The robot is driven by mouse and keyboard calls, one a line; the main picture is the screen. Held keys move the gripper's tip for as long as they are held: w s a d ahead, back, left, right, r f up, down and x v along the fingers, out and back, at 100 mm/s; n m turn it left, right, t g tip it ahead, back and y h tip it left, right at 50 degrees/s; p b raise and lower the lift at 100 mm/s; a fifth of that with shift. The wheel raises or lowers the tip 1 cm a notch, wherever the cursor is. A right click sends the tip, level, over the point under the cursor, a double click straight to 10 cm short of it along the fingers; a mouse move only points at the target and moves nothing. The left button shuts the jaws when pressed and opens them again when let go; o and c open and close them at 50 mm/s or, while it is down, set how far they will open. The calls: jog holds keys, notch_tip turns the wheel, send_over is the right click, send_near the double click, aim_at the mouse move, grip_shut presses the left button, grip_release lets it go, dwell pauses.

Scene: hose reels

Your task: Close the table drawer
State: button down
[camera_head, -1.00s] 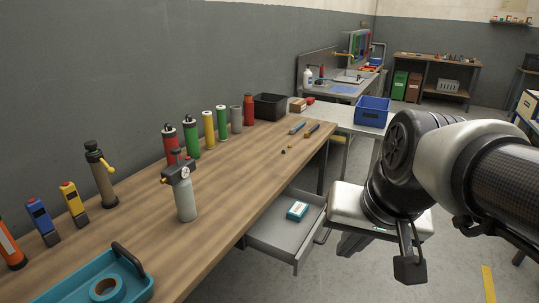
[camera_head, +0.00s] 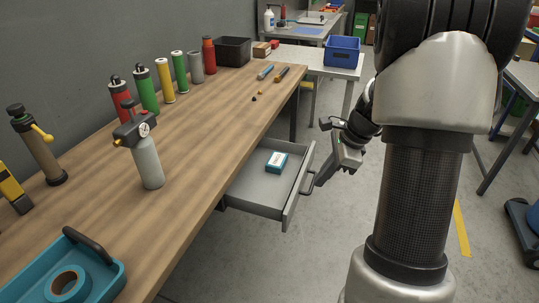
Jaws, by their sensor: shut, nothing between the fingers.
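The table drawer (camera_head: 258,187) is grey and stands pulled out from under the wooden table (camera_head: 206,113). A small teal and white box (camera_head: 277,162) lies inside it. The drawer's front panel faces right and carries a bar handle (camera_head: 308,180). My gripper (camera_head: 318,183) is shut and empty, with its fingertips close to the handle on the outer side of the front panel. I cannot tell whether the fingertips touch the handle.
On the tabletop stand a grey bottle with a gauge (camera_head: 147,160), several coloured cylinders (camera_head: 165,82), a black bin (camera_head: 233,50) and a teal tray (camera_head: 104,264). A blue crate (camera_head: 341,51) sits on a side table behind. The floor right of the drawer is clear.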

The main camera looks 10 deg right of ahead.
jog(key=d+f+m, duration=0.3)
jog(key=f, duration=0.4)
jog(key=w+a+f+b, duration=0.4)
jog(key=w+a+f, duration=0.1)
jog(key=f, duration=0.3)
jog(key=shift+a+f, duration=0.3)
jog(key=shift+a, duration=0.25)
jog(key=shift+w, duration=0.1)
jog(key=shift+w+a, duration=0.25)
jog(key=shift+a, duration=0.2)
jog(key=w+a+p, duration=0.2)
jog(key=w+a, duration=0.1)
jog(key=a, duration=0.2)
jog(key=w+a+p, duration=0.2)
jog(key=w+a, duration=0.2)
jog(key=a, duration=0.2)
jog(key=w+a+p, duration=0.3)
jog(key=w+a, duration=0.1)
jog(key=a, duration=0.1)
jog(key=shift+w+a, duration=0.1)
jog(key=shift+a, duration=0.15)
jog(key=shift+w+a, duration=0.15)
jog(key=shift+a, duration=0.1)
